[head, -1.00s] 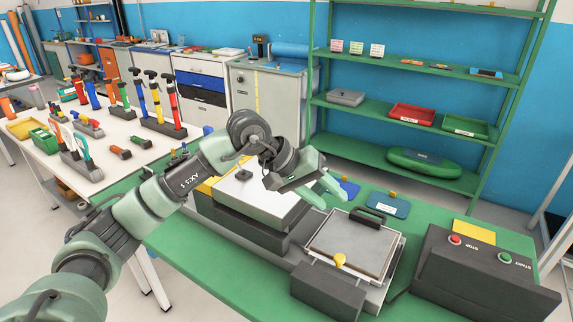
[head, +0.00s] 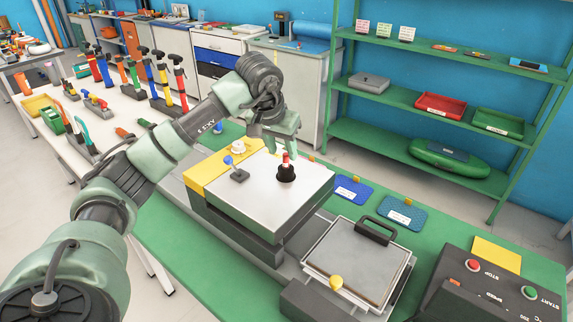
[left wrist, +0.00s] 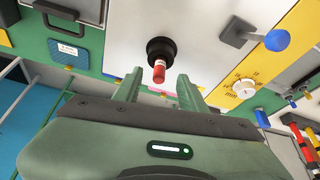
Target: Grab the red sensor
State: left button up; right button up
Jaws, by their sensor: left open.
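The red sensor (head: 286,160) stands upright in a black round base (head: 286,174) on the white top plate of the machine (head: 255,195). In the left wrist view the red sensor (left wrist: 159,72) and its black base (left wrist: 160,50) show just beyond the fingertips, roughly between them. My left gripper (head: 283,148) is open and empty, its fingers pointing down close above the sensor; its two fingers also show in the left wrist view (left wrist: 160,85). I cannot tell whether they touch the sensor. My right gripper is not in view.
A blue-knobbed lever (head: 238,174) stands on the same plate, left of the sensor. A white dial (head: 228,152) sits on the yellow panel. A hinged plate with a black handle (head: 375,231) and a control box (head: 495,285) are at the right.

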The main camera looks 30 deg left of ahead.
aim_at(285, 155)
pick_arm(q)
jog(key=p+x, duration=0.1)
jog(key=x, duration=0.2)
jog(key=shift+w+r, duration=0.1)
jog(key=shift+w, duration=0.05)
jog(key=shift+x, duration=0.8)
jog(key=c, duration=0.7)
grip_shut()
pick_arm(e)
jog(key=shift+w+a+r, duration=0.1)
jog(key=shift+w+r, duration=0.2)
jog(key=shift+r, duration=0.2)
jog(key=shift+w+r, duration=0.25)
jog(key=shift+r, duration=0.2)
pick_arm(q)
jog(key=shift+r, duration=0.1)
